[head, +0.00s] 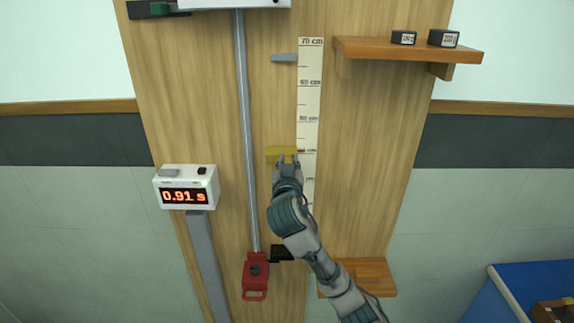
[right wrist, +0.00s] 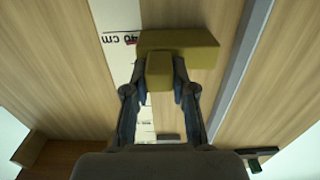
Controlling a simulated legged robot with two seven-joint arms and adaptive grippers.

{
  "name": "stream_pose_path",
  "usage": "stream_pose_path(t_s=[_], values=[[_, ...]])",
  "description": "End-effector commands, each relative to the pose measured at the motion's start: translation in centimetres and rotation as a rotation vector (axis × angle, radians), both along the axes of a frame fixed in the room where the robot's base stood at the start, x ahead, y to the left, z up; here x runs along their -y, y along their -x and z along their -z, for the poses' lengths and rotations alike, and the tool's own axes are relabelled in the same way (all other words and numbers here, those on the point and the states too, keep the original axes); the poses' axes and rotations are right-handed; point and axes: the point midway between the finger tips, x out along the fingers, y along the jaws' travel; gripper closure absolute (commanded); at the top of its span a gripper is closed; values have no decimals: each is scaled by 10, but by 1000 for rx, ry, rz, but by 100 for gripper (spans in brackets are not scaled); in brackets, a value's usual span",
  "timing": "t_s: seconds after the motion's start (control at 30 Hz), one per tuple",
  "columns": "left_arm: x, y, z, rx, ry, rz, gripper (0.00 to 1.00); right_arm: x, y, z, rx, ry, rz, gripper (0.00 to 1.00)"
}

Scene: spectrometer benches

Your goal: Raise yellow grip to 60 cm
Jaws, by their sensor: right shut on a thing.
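The yellow grip (head: 282,151) is a small block in front of the wooden board, beside the printed height scale (head: 309,90). It stands about level with the scale's red mark near 40 cm, well below the 60 cm line. My right gripper (head: 287,164) reaches up from below and is shut on the grip. In the right wrist view the grip (right wrist: 200,48) shows as a wide block with a stub between the two fingers (right wrist: 161,82); the 40 cm label is right beside it. My left gripper is not in view.
A grey vertical rod (head: 245,130) runs left of the grip, down to a red block (head: 256,272). A timer (head: 186,187) reads 0.91 s. A grey peg (head: 284,58) sticks out above, between 60 and 70 cm. A shelf (head: 400,49) with two dark weights is upper right.

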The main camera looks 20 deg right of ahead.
Motion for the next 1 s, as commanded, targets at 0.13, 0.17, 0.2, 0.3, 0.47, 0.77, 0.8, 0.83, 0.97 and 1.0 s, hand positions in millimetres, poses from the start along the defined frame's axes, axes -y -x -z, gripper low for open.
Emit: stream_pose_path(t_s=[0.13, 0.17, 0.2, 0.3, 0.47, 0.77, 0.8, 0.83, 0.97, 1.0], values=[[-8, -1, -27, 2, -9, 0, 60, -3, 0, -43, 7, -1, -9, 100], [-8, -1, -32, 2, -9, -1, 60, -3, 0, -51, 8, -2, -9, 100], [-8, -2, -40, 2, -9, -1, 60, -3, 0, -63, 8, -2, -9, 100], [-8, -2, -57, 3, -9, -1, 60, -3, 0, -92, 9, -2, -8, 100], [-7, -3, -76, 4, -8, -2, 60, -4, 1, -132, 9, -1, -9, 100], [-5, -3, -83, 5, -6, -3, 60, -4, 0, -178, 6, 2, -9, 100], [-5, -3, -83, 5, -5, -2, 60, -4, 0, -180, 5, 2, -9, 100], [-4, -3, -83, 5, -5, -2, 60, -4, 0, -182, 5, 2, -9, 100], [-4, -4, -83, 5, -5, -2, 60, -4, 0, -187, 4, 2, -9, 100], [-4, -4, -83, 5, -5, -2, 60, -4, 0, -187, 4, 2, -9, 100]])
